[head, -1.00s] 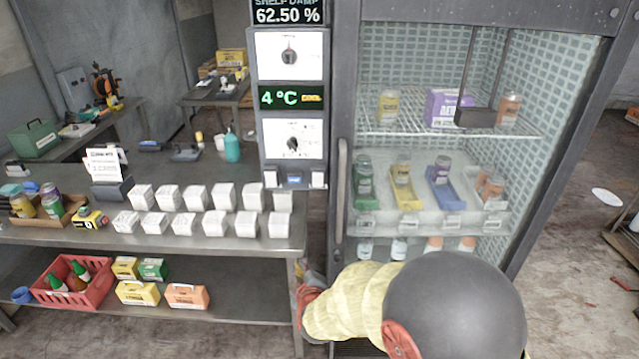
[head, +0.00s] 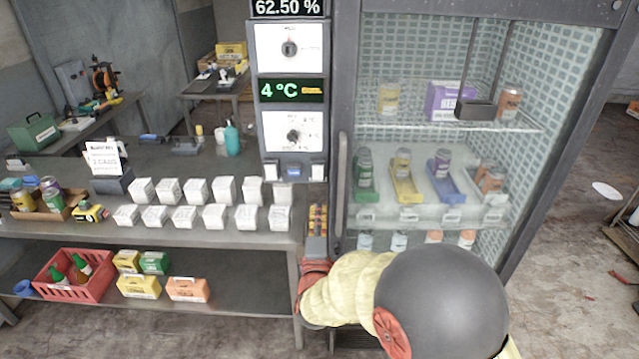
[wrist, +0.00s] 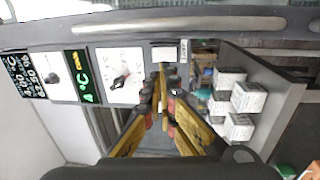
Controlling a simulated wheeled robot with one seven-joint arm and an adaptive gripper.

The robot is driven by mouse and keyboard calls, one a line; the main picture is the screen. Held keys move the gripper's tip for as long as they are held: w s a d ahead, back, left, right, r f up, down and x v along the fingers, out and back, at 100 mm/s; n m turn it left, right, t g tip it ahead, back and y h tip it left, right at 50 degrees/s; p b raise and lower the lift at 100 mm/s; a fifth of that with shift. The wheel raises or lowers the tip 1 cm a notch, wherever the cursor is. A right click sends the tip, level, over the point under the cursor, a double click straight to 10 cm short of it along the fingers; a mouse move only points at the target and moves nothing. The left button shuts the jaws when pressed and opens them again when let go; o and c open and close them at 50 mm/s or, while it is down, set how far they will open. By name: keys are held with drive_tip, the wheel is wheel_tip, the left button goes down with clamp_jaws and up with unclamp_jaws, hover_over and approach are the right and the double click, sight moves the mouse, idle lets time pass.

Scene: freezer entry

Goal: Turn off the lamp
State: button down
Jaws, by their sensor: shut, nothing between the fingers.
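No separate lamp can be picked out. The glass-door freezer (head: 344,190) shows a bright inside. On its control panel (head: 264,140) a bottom row holds a left white switch (head: 271,172), a blue button (head: 294,172) and a right white switch (head: 317,172). My gripper (head: 317,208) is shut and empty, pointing up just below the right white switch. In the wrist view the gripper (wrist: 166,78) lines up with a white switch (wrist: 165,53), apparently the right one. Whether the fingertips touch it, I cannot tell. The blue button is hidden there.
Two knobs, upper (head: 289,48) and lower (head: 293,135), and a 4 °C display (head: 280,91) sit above the switches. The door handle (head: 340,185) is close to the right of my gripper. A bench with white boxes (head: 250,218) stands to the left.

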sight(321, 171)
drive_tip(key=w, duration=0.4)
drive_tip(key=w+r+b, duration=0.1)
drive_tip(key=w, duration=0.8)
drive_tip(key=shift+w+r, duration=0.3)
drive_tip(key=shift+w, duration=0.15)
drive_tip(key=shift+w+r, duration=0.3)
drive_tip(key=shift+s+d+f, duration=0.1)
